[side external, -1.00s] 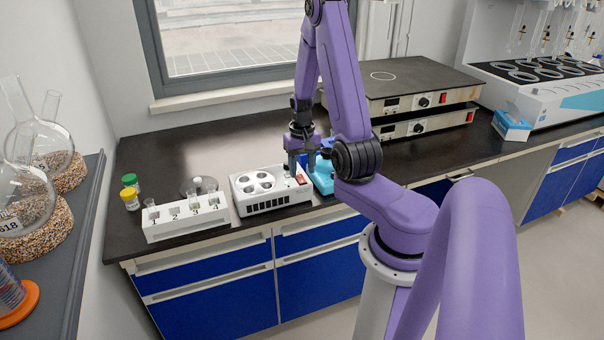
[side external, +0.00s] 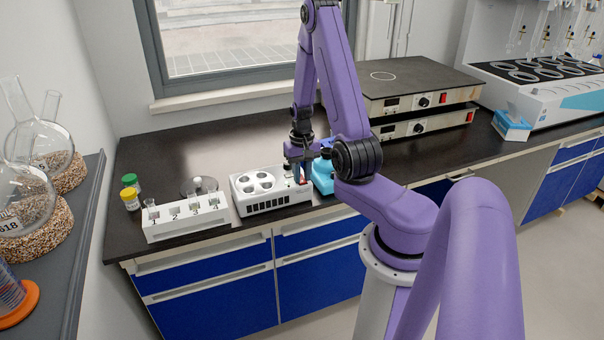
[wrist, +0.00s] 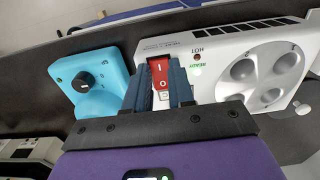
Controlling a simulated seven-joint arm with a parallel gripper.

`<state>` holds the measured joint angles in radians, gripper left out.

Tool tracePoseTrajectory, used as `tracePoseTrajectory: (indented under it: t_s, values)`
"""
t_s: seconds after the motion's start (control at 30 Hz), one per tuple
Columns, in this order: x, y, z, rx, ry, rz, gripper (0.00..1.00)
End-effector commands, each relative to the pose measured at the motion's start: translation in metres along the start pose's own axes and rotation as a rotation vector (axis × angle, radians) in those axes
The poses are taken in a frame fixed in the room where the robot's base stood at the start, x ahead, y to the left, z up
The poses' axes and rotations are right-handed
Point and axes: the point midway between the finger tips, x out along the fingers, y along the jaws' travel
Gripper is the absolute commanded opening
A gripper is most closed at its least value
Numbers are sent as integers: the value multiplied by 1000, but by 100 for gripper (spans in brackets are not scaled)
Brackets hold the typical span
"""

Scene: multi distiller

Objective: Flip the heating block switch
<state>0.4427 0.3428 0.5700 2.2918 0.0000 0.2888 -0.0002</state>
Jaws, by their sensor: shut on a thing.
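The heating block (side external: 262,200) is a white box with round wells in its top. It stands near the front of the dark bench, and it also shows in the wrist view (wrist: 222,48). Its red rocker switch (wrist: 161,74), marked I and O, is at the end of its top face. My gripper (wrist: 160,66) points down at that end, with one finger on each side of the switch and shut on it. In the side view my gripper (side external: 300,178) covers most of the switch.
A light blue device (side external: 323,180) with a dark knob (wrist: 83,82) stands close beside the switch end. A white vial rack (side external: 186,218) is left of the block. Stacked hot plates (side external: 425,105) stand behind on the right. The bench's back left is clear.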

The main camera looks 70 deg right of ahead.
Motion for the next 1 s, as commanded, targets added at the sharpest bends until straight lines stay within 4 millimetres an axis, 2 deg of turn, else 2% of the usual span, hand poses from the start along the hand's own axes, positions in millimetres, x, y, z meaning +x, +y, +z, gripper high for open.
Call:
tracePoseTrajectory:
  t_s: [0.5, 0.9, 0.93, 1.0]
  values:
    - [-1, 0, -7, 0, -235, 0, 0]
    - [-1, 0, -7, 0, -253, 0, 0]
    - [-1, 0, -7, 0, -253, 0, 33]
    - [-1, 0, -7, 0, -252, 0, 49]
